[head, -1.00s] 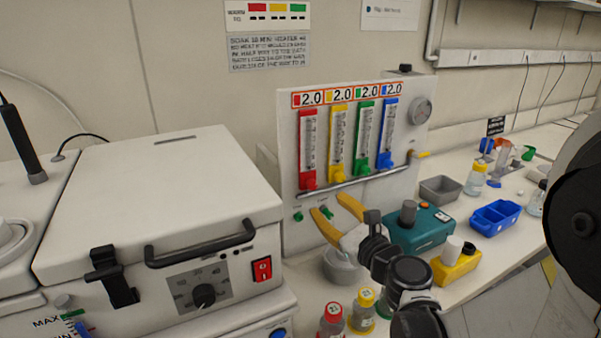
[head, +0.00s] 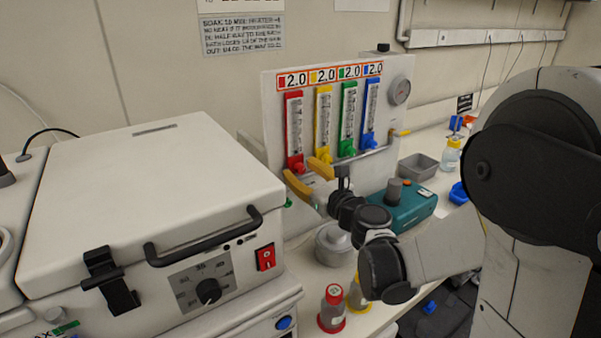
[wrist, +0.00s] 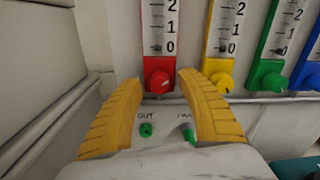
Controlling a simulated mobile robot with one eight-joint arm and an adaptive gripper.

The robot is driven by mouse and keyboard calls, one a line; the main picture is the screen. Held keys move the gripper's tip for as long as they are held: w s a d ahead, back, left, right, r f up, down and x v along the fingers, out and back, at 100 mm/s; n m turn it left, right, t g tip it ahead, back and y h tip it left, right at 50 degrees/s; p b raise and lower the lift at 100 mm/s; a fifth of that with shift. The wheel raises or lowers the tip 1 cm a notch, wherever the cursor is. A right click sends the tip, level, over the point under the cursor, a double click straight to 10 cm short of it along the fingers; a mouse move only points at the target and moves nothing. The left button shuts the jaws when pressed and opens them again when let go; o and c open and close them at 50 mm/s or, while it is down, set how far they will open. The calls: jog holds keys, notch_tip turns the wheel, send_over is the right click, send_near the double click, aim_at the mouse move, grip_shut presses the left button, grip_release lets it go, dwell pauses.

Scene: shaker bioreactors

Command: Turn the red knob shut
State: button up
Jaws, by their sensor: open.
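The red knob (wrist: 159,82) sits at the foot of the red flowmeter tube (wrist: 159,30) on the white gas panel; in the head view the knob (head: 296,162) is at the panel's lower left. My gripper (wrist: 159,78), with two yellow fingers, is open. Its fingertips stand to the left and right of the red knob in the wrist view, with a gap on each side. In the head view my gripper (head: 300,168) is right at the knob. Whether the tips reach past the knob's face is hard to tell.
The yellow knob (wrist: 222,83) is close to my right finger, with the green knob (wrist: 272,82) beyond. Green ports (wrist: 146,130) lie below. A white lidded machine (head: 150,190) stands left; a teal device (head: 405,210) and capped bottles (head: 332,308) stand nearby.

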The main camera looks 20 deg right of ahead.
jog(key=shift+w, duration=0.2)
jog(key=shift+c, duration=0.4)
grip_shut()
jog(key=shift+n, duration=0.3)
jog(key=n, duration=0.3)
jog(key=shift+b, duration=0.4)
jog(key=shift+n, duration=1.9)
